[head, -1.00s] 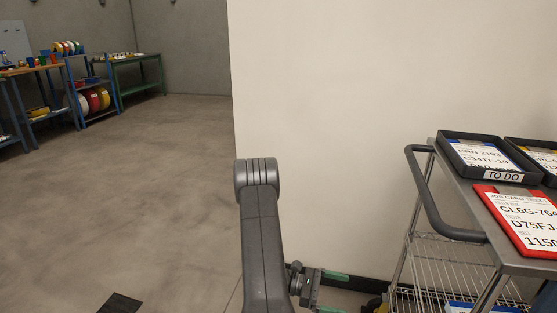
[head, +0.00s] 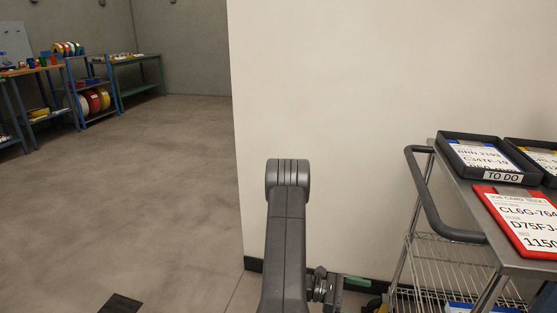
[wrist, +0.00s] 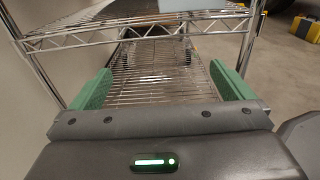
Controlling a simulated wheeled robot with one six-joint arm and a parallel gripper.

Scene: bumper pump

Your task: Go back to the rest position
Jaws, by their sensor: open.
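My gripper shows in the wrist view (wrist: 168,88) with its two green fingers wide apart and nothing between them. In the head view my gripper (head: 347,284) is low, near the bottom edge, beside my arm and left of the cart. Its fingertips are only partly visible there. Through the fingers, the wrist view looks onto the wire shelves of the cart (wrist: 150,68).
The cart (head: 440,180) stands at the right, with a black "TO DO" tray (head: 503,177) and a red job-card board (head: 484,190) on top. A pale wall (head: 330,90) rises behind my arm. Open floor (head: 150,190) lies left, with workbenches (head: 125,60) beyond.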

